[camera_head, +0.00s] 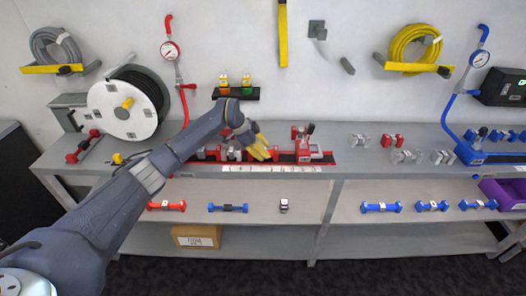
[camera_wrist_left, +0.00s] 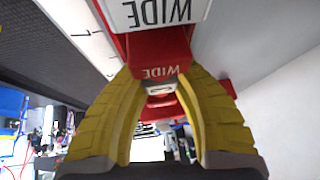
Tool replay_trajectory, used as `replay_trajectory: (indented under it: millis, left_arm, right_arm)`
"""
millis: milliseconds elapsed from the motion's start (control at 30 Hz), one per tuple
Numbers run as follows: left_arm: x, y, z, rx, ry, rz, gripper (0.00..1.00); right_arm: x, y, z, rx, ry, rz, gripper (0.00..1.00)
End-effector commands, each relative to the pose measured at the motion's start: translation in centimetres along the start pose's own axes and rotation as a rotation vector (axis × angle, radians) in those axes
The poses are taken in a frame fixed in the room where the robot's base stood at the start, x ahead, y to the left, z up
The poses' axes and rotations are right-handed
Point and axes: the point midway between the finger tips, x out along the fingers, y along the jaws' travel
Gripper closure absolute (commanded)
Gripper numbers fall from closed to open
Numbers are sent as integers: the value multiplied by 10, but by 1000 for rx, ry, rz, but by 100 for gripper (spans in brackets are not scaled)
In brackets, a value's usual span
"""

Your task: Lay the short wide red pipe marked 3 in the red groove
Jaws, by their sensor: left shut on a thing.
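My left gripper (camera_head: 262,150), with yellow fingers, is low over the red groove (camera_head: 288,157) on the bench top. In the left wrist view my left gripper (camera_wrist_left: 160,85) is shut on a red pipe (camera_wrist_left: 148,73) lettered WIDE; its number cannot be read. A larger white label (camera_wrist_left: 160,12), also reading WIDE, shows just beyond it. The fingers hide most of the pipe in the head view, so I cannot tell whether it touches the groove. A red clamp-like fixture (camera_head: 304,142) stands right of the fingers. My right gripper is not in view.
White labels (camera_head: 270,168) run along the groove's front edge. A blue fixture (camera_head: 470,152) stands at far right. The lower shelf holds a red pipe (camera_head: 167,206) and several blue ones.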

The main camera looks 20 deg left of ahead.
Motion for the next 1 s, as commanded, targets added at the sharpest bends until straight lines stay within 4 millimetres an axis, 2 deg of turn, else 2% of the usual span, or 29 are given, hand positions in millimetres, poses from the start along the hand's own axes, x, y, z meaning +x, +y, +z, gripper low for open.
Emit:
replay_trajectory:
  millis: [67,100,267,533,667,1000]
  left_arm:
    - [1,0,1,0,0,0,100]
    - [2,0,2,0,0,0,68]
    - [2,0,1,0,0,0,50]
    - [1,0,1,0,0,0,49]
    - [-7,-1,0,1,0,-2,49]
    - [-63,-1,0,1,-1,-3,49]
  right_arm:
    - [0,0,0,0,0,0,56]
    - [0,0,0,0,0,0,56]
    - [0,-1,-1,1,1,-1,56]
    - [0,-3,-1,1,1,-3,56]
    - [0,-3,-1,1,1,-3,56]
    - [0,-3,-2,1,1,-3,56]
